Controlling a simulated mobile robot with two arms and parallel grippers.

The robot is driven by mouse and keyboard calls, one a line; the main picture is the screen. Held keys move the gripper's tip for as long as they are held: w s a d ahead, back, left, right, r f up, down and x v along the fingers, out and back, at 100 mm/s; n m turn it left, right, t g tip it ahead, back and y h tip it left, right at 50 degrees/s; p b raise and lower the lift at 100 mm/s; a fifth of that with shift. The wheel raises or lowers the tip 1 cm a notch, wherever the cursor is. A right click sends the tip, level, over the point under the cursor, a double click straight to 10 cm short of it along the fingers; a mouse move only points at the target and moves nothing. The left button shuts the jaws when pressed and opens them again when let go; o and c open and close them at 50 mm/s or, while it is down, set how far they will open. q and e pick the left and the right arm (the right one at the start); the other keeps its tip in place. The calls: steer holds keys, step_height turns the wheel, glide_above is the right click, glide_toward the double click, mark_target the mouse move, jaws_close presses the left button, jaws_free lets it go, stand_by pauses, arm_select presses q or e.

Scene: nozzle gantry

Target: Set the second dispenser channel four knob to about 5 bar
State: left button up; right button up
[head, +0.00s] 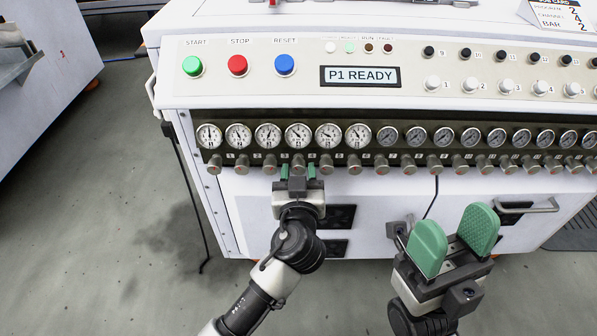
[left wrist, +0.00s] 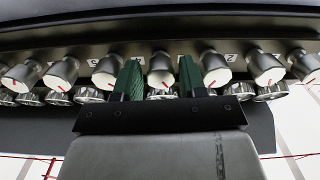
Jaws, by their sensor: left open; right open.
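A row of pressure gauges with small metal knobs below runs along the machine's front. My left gripper (head: 298,172) is open at the row, with one green finger on each side of the knob (head: 298,166) under the fourth gauge (head: 298,135) from the left. In the left wrist view that knob (left wrist: 160,72) stands between the open fingers (left wrist: 160,82), with visible gaps and a red mark on its face. Most knob labels are too small to read. I cannot tell which dispenser this knob belongs to. My right gripper (head: 452,240) is open and empty, below and in front of the row.
Neighbouring knobs (left wrist: 215,70) stand close on both sides of my left fingers. Above are green, red and blue buttons (head: 237,65), a display (head: 360,76) reading "P1 READY", white knobs (head: 432,83) and a card (head: 560,14). A handle (head: 525,207) sits at lower right.

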arm_select(q)
steer(key=shift+w, duration=0.45)
steer(key=shift+c, duration=0.3)
steer(key=c, duration=0.6)
